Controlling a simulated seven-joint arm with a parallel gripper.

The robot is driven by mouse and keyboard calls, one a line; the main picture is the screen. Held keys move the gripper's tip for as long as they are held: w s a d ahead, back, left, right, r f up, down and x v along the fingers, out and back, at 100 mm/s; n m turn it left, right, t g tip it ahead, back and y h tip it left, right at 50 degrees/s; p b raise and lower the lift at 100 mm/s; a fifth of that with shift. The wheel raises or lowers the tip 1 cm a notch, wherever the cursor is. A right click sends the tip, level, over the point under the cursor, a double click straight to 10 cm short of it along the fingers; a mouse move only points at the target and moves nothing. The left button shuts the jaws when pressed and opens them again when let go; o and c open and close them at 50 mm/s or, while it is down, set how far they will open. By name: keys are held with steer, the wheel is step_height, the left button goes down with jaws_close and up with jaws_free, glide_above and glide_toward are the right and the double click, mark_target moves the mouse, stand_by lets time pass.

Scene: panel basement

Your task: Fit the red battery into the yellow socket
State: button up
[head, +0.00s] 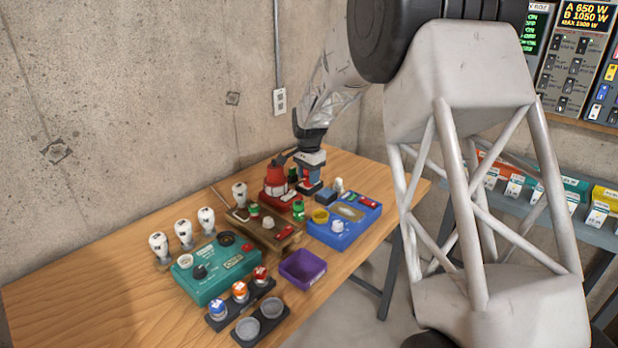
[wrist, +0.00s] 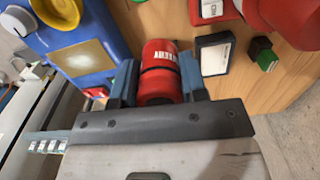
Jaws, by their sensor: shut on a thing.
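My gripper (wrist: 158,84) is shut on the red battery (wrist: 160,60), a red cylinder with white lettering and a dark band, held between two blue fingers. In the head view my gripper (head: 310,178) is low at the back of the table, behind the blue box, and mostly hides the battery. The yellow socket (head: 320,215) is a round ring on the left part of the blue box (head: 352,226). It also shows in the wrist view (wrist: 58,10), cut by the top edge, up and left of the battery. The battery is apart from the socket.
A red device (head: 276,182) stands left of my gripper. A wooden tray (head: 275,236), a teal box (head: 215,272) and a purple bin (head: 303,268) lie nearer. White bulbs (head: 183,233) stand at the left. The table's front left is clear; the concrete wall is close behind.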

stand_by(0.4)
step_height(320, 180, up, 2)
glide_above(321, 218)
steer(key=shift+r, duration=0.2)
stand_by(0.3)
steer(key=shift+f, duration=0.1)
steer(key=shift+f, duration=2.8)
steer(key=shift+f, duration=0.6)
stand_by(0.4)
steer(key=o, duration=0.7)
steer(key=shift+r, duration=5.5)
